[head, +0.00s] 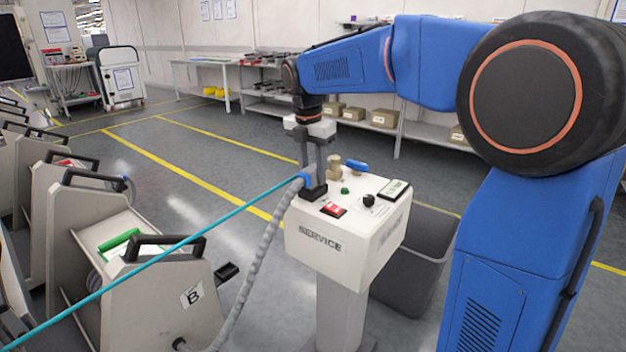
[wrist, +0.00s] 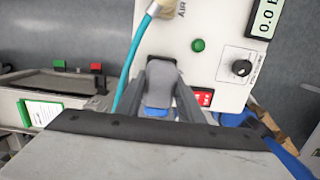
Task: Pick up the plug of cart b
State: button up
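Cart b (head: 165,300), a light grey trolley with a "B" label and black handle, stands at lower left in the head view. Its grey corrugated hose (head: 262,250) rises from its lower side to the plug, whose blue ring (head: 307,180) shows at the left edge of the white SERVICE box (head: 335,245). My gripper (head: 313,172) points down there. In the wrist view the grey plug body (wrist: 160,82), blue at its lower end, lies between the two dark fingers of my gripper (wrist: 162,90). Whether the fingers press on it is unclear.
A teal air line (head: 150,258) crosses in front of cart b up to the box. The box carries a red switch (head: 333,209), a black knob (head: 368,200) and a green button. More trolleys line the left; floor behind is free.

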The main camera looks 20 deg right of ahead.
aim_at(313, 167)
grip_shut()
notch_tip(313, 167, up, 13)
dwell(0.9)
